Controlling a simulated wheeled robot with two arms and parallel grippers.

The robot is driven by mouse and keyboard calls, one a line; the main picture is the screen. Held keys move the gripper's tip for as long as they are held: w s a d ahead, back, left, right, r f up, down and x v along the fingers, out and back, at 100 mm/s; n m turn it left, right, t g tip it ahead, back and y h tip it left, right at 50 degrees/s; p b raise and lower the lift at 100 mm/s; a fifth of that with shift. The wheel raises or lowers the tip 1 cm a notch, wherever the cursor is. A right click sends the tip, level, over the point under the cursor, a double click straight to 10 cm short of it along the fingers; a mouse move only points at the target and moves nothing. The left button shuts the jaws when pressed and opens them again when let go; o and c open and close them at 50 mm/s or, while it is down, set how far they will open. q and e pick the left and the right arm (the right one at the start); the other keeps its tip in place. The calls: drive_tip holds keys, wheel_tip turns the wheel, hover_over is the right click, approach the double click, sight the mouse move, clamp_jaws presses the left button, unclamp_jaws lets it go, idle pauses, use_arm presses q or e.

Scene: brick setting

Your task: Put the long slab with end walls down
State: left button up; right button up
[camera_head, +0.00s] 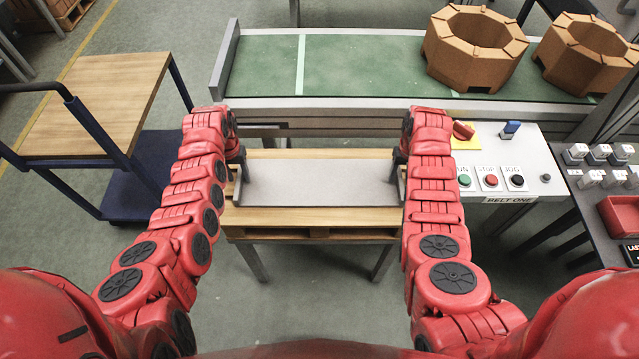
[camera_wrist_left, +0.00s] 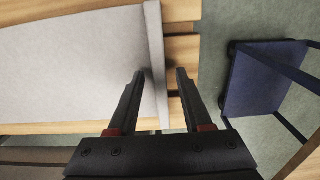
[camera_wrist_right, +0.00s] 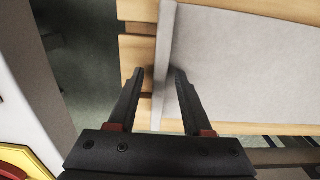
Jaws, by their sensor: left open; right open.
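The long grey slab with end walls (camera_head: 318,184) lies level on a wooden pallet-like top (camera_head: 310,219) in the middle of the head view. My left gripper (camera_head: 238,172) is at the slab's left end. In the left wrist view its open fingers (camera_wrist_left: 158,75) stand on either side of the slab's end wall (camera_wrist_left: 156,60). My right gripper (camera_head: 400,170) is at the right end. In the right wrist view its open fingers (camera_wrist_right: 157,75) stand on either side of the other end wall (camera_wrist_right: 164,60). Whether any finger touches a wall is unclear.
A green conveyor (camera_head: 370,62) with two brown octagonal blocks (camera_head: 474,48) runs behind. A control panel (camera_head: 505,165) with buttons stands close to my right arm. A wood-topped blue trolley (camera_head: 85,100) stands left. A dark table (camera_head: 600,225) with a red tray is at far right.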

drive_tip(key=shift+r, duration=0.45)
use_arm(q)
wheel_tip(320, 180, up, 12)
drive_tip(key=shift+f, duration=0.2)
use_arm(e)
wheel_tip(320, 180, up, 11)
idle(0.7)
